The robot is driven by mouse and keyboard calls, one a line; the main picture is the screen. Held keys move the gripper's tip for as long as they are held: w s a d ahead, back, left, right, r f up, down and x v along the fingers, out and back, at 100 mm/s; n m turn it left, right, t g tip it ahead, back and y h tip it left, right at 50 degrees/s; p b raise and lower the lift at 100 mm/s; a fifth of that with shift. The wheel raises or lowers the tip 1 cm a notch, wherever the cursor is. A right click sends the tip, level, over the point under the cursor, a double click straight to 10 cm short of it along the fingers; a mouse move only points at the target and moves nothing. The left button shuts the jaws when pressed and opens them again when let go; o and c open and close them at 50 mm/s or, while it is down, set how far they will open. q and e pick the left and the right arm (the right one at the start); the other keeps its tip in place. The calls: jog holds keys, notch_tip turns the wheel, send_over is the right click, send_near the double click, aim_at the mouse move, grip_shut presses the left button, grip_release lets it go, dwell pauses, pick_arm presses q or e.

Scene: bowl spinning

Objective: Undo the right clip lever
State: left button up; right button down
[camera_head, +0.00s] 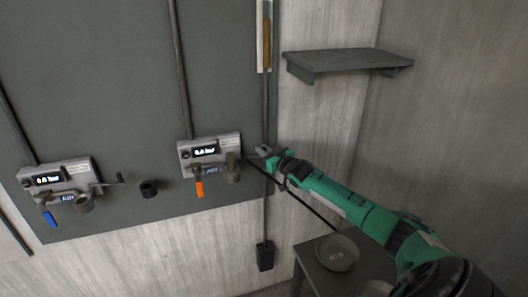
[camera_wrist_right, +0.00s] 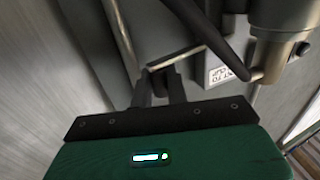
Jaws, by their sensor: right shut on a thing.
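The right unit (camera_head: 208,146) is a grey wall box with a lit display, an orange-handled valve (camera_head: 199,188) and a round metal fitting (camera_head: 232,170). My right gripper (camera_head: 260,152) is at the right side of this unit. In the right wrist view its dark fingers (camera_wrist_right: 160,82) are shut on the thin bent right clip lever (camera_wrist_right: 182,56), near the lever's outer end. The lever runs from there toward the metal fitting (camera_wrist_right: 283,40). In the head view the gripper hides most of the lever. My left gripper is not in view.
A similar left unit (camera_head: 62,172) has a blue handle (camera_head: 50,218). A shelf (camera_head: 345,60) is at upper right. A bowl (camera_head: 338,252) stands on a table below my right arm. A vertical pipe runs behind the gripper.

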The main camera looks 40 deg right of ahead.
jog(key=c, duration=1.6)
grip_release()
jog(key=shift+c, duration=0.2)
jog(key=shift+o, duration=1)
jog(key=shift+w+d+f, duration=0.1)
jog(key=shift+w, duration=0.1)
jog(key=s+b, duration=0.3)
jog(key=s, duration=1)
jog(key=shift+s, duration=0.4)
